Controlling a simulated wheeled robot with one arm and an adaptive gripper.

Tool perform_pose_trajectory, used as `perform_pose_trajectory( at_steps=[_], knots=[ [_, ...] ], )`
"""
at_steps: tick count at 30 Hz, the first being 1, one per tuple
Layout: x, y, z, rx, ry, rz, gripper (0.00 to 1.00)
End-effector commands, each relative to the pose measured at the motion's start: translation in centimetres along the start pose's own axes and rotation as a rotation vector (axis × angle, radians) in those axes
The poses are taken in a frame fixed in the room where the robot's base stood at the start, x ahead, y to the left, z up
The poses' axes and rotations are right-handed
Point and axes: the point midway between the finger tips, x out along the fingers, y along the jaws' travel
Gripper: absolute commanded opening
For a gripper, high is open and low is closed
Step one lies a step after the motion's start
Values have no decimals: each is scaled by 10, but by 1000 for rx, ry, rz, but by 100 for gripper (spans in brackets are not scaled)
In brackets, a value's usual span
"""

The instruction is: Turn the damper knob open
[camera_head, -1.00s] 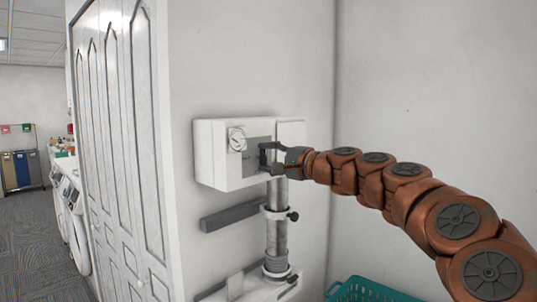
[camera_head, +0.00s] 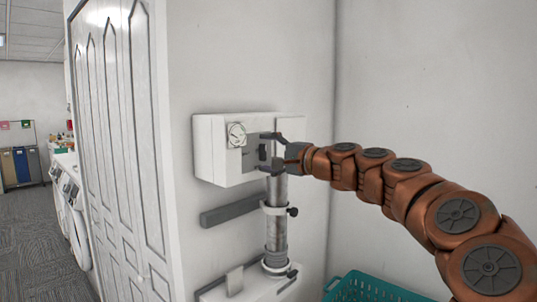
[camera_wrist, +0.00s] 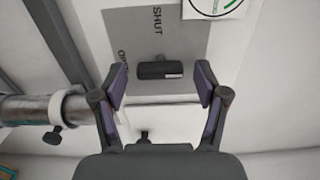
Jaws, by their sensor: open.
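The damper knob is a dark bar (camera_wrist: 160,70) on a grey plate (camera_wrist: 205,45) marked SHUT and OPEN. In the wrist view it lies crosswise, with a small pale mark near its right end. The OPEN lettering is partly covered by a finger. In the head view the knob (camera_head: 262,152) stands upright on the white wall box (camera_head: 210,155). My gripper (camera_head: 266,151) is open and empty in front of the box. Its fingers (camera_wrist: 161,78) spread to either side of the knob, apart from it; whether the tips reach its depth is unclear.
Below the box are a metal pipe (camera_head: 277,225) with clamps and a grey wall bar (camera_head: 231,213). A teal basket (camera_head: 375,289) stands low at right.

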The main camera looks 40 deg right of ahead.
Motion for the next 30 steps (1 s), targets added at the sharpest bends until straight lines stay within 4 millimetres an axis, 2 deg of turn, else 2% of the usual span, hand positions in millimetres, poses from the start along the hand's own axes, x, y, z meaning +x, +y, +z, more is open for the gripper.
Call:
perform_pose_trajectory(
  at_steps=[4,8,21,24,30],
  knots=[
    [-6,-1,0,0,1,-1,73],
    [-23,-2,-1,-1,3,-3,73],
    [-98,-1,-1,-2,5,-3,73],
    [-110,-1,-1,-1,4,-3,73],
    [-120,0,0,0,1,0,73]
  ],
)
